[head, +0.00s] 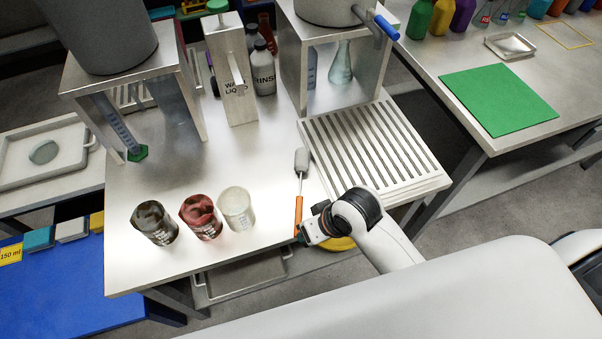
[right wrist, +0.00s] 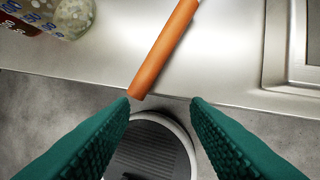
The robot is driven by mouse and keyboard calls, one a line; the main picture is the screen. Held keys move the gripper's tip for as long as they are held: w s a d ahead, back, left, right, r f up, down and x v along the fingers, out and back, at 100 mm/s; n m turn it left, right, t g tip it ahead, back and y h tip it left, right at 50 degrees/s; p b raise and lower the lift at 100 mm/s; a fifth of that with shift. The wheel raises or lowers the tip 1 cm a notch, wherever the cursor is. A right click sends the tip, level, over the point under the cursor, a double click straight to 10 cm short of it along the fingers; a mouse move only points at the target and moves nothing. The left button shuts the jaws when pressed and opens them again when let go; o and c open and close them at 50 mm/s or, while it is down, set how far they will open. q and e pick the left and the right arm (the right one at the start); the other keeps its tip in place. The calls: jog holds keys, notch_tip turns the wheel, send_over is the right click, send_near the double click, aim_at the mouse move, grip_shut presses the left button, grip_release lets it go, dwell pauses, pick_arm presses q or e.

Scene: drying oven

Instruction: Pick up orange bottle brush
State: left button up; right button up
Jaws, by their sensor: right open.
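The bottle brush lies on the metal table, with its orange handle (head: 298,210) toward the front edge and its grey brush head (head: 301,160) pointing away. In the right wrist view the orange handle (right wrist: 163,50) comes down from the top, its end near the table's front edge. My right gripper (head: 304,236) is at the front edge by the handle's end. In the right wrist view my right gripper (right wrist: 160,102) is open, its green fingers on either side below the handle's end, with nothing between them. My left gripper is not in view.
Three beakers with dark (head: 155,223), red (head: 201,217) and pale (head: 238,208) contents stand left of the brush. A slatted drain board (head: 372,150) lies to its right. A wash liquid dispenser (head: 232,75) stands behind. The table between is clear.

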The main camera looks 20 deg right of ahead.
jog(key=shift+g+y, duration=0.4)
jog(key=w+a, duration=0.1)
jog(key=w+a+r, duration=0.1)
jog(key=w, duration=0.1)
jog(key=w+a+r, duration=0.1)
jog(key=shift+w+a, duration=0.25)
jog(key=shift+a, duration=0.15)
jog(key=w, duration=0.2)
jog(key=w+a+r+g, duration=0.1)
jog(key=shift+w, duration=0.25)
jog(key=w+d+r+m+g+h, duration=0.1)
jog(key=w+d+r+m+h, duration=0.2)
jog(key=w, duration=0.4)
notch_tip(320, 180, up, 5)
jog(key=m, duration=0.3)
send_over(302, 162)
jog(key=shift+g+h, duration=0.3)
notch_tip(302, 162, down, 6)
jog(key=shift+w+f+b, duration=0.1)
jog(key=shift+b, duration=0.2)
jog(key=shift+f, duration=2.9)
jog(key=c, duration=0.7)
